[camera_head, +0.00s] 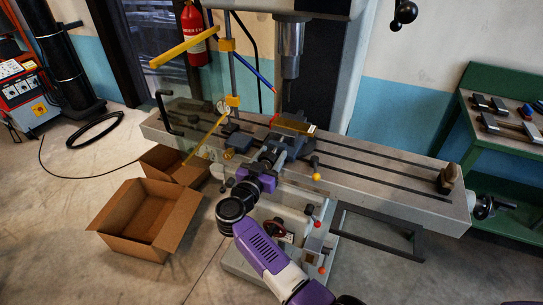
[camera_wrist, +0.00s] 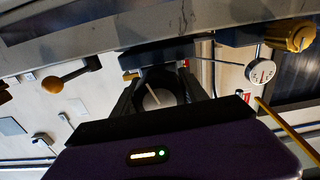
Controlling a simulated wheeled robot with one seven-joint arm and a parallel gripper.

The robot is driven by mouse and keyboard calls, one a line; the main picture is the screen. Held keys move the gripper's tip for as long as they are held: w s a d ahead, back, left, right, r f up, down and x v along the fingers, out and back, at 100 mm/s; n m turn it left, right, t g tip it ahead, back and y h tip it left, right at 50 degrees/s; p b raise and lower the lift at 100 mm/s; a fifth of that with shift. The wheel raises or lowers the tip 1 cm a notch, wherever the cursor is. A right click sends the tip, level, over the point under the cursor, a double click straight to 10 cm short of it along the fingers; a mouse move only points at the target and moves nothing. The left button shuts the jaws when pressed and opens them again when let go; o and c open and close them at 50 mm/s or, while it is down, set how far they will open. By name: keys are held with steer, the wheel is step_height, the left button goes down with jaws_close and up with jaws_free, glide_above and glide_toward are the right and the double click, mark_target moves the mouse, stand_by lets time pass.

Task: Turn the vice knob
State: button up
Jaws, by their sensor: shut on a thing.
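The grey vice (camera_head: 287,140) sits on the milling machine's table under the spindle. My gripper (camera_head: 264,164), at the end of my purple and black arm, is at the front of the vice. In the wrist view my gripper's two dark fingers (camera_wrist: 165,92) stand on either side of a dark round knob (camera_wrist: 158,98) with a pale bar line across its face. The fingers are shut on this knob. In the head view my gripper and the vice body hide the knob.
The long slotted machine table (camera_head: 390,180) extends to both sides. The spindle (camera_head: 289,50) hangs just behind and above the vice. A yellow-jointed guard stands left of the vice. Open cardboard boxes (camera_head: 125,208) lie on the floor at left. A green bench (camera_head: 490,140) stands at right.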

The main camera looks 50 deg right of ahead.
mark_target(266, 164)
steer(key=shift+m+p, duration=0.4)
steer(key=shift+m, duration=1.9)
steer(key=o, duration=1.4)
steer(key=shift+v, duration=3.95)
